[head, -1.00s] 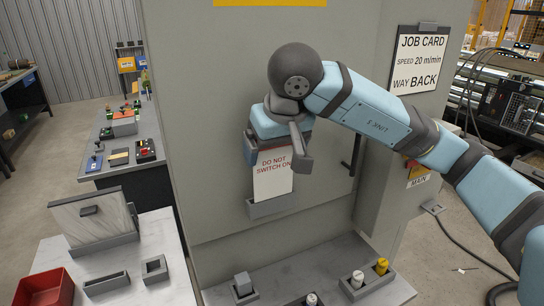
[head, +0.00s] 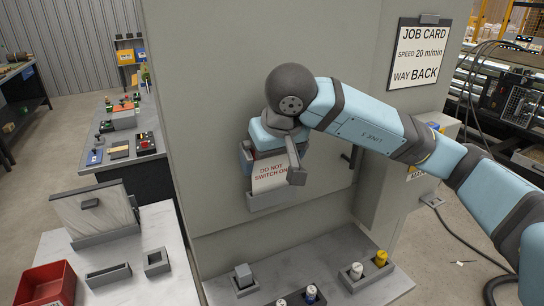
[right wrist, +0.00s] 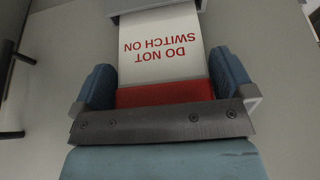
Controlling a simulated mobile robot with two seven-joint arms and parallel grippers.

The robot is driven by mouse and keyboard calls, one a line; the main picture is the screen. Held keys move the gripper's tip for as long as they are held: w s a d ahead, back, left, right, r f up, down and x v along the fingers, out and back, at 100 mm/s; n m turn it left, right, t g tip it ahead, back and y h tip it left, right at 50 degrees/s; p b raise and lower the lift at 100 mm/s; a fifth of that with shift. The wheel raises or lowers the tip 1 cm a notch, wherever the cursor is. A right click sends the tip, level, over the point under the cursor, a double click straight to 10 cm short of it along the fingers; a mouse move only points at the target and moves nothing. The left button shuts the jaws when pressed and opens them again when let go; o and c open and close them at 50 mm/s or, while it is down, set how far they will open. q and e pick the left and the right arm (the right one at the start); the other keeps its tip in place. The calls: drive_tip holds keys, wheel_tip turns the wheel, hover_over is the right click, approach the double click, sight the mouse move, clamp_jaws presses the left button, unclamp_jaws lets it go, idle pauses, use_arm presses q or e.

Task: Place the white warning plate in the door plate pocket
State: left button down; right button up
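The white warning plate (head: 270,178), lettered DO NOT SWITCH ON in red, is upright against the grey cabinet door. My right gripper (head: 272,153) is shut on its upper end. The right wrist view shows the two fingers (right wrist: 163,90) against the side edges of the plate's red band, with the white part (right wrist: 162,45) beyond. The plate's lower end goes behind the front lip of the grey door plate pocket (head: 267,200), whose edge also shows in the right wrist view (right wrist: 200,4). How deep the plate sits is hidden. My left gripper is not in view.
A ledge (head: 325,262) with small white and yellow parts in holders runs below the door. A door handle (head: 350,158) is right of the pocket. A job card (head: 420,55) hangs upper right. A side table (head: 165,285) with a red bin (head: 45,285) stands at left.

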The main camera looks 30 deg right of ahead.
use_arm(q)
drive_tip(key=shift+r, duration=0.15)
use_arm(e)
drive_tip(key=shift+r, duration=0.15)
drive_tip(key=shift+r+p, duration=0.25)
drive_tip(key=shift+p, duration=0.1)
use_arm(q)
drive_tip(key=shift+b, duration=0.35)
use_arm(e)
drive_tip(key=v, duration=1.1)
drive_tip(key=shift+s+r, duration=0.15)
drive_tip(key=shift+r, duration=0.15)
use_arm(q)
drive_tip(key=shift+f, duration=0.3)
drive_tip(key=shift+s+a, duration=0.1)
